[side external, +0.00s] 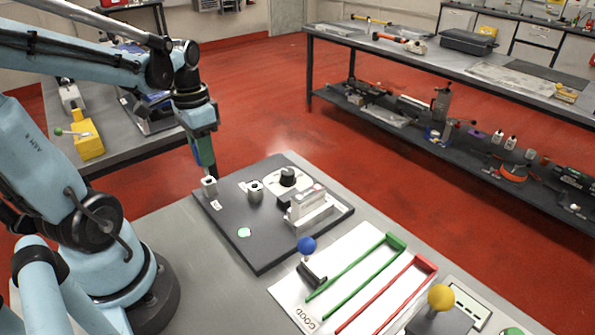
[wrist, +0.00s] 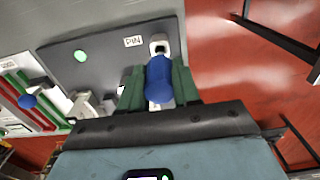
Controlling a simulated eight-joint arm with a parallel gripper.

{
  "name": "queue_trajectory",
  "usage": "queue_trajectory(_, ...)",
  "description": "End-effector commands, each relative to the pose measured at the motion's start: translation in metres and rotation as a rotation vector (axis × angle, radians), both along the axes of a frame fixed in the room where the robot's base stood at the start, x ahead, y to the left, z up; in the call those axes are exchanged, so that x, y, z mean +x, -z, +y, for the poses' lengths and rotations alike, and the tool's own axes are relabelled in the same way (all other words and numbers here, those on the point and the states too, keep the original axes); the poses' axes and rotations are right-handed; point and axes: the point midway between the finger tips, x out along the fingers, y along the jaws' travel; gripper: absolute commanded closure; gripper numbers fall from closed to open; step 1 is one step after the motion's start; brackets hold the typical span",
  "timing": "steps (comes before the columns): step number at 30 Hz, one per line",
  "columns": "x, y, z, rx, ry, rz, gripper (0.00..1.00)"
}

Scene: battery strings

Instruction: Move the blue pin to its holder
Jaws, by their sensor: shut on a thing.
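The blue pin (wrist: 159,80) is between the two green fingers of my gripper (wrist: 158,88) in the wrist view. My gripper is shut on it. The small grey-white holder (wrist: 158,46) sits just past the pin's far end, next to a "PIN" label (wrist: 133,41). In the side view my gripper (side external: 206,166) points down directly above the holder (side external: 209,186), at the far-left corner of the dark board (side external: 250,245). The pin itself is largely hidden there by the fingers, and I cannot tell whether its tip is inside the holder.
A second grey holder (side external: 255,191), a black knob (side external: 288,176) and a light-coloured fixture (side external: 308,207) stand on the board. A blue ball (side external: 307,245) on a dark base is near green (side external: 350,270) and red (side external: 385,295) rails. A yellow ball (side external: 441,297) is at front right.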

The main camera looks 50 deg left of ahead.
Motion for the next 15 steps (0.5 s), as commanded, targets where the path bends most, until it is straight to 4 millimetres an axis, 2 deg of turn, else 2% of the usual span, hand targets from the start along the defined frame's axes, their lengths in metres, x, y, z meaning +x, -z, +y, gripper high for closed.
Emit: queue_trajectory(15,0.0004,0.0050,0.0002,0.000,0.000,0.000,1.00)
